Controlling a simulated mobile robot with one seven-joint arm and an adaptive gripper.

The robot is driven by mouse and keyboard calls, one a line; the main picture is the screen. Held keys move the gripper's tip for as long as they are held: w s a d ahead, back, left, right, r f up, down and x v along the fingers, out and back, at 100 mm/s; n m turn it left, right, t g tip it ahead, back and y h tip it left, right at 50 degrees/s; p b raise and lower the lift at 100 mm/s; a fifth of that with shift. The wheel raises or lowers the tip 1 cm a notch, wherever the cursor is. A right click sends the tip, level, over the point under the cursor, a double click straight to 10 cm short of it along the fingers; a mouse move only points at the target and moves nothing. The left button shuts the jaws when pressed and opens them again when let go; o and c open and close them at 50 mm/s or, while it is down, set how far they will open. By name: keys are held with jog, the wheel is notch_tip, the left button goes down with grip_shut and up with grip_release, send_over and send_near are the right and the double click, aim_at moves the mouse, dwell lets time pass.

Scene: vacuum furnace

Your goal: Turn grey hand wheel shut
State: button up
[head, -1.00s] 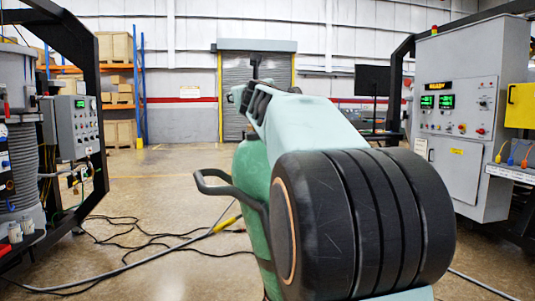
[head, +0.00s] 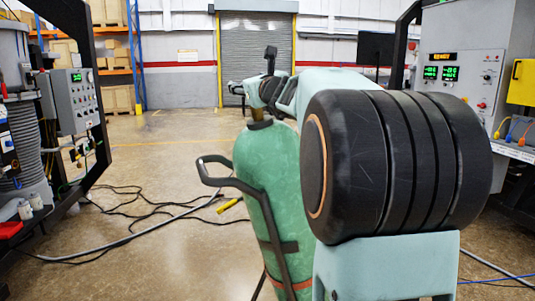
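A green gas cylinder (head: 262,170) stands on a trolley in the middle of the head view, with a dark collar and a brass-coloured neck (head: 258,112) on top. I cannot make out the grey hand wheel; the end of my arm covers the area at the top of the neck. My gripper (head: 256,92) appears to be among the small dark and pale green parts just above the neck. It is too small and covered to tell whether its fingers are open, or whether it touches the valve.
The trolley's dark handle (head: 212,172) sticks out left of the cylinder. Black cables (head: 130,205) and a grey hose (head: 150,235) lie on the floor at left. A control panel (head: 78,100) stands at left, a grey cabinet (head: 465,60) at right.

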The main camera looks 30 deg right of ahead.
jog(key=shift+r+n+g+y+p, duration=0.2)
jog(key=shift+n+y+p, duration=0.8)
jog(key=shift+p, duration=1.75)
jog(key=shift+r+n+g+y+p, duration=0.15)
jog(key=shift+n+y+p, duration=0.35)
jog(key=shift+y+p, duration=1.6)
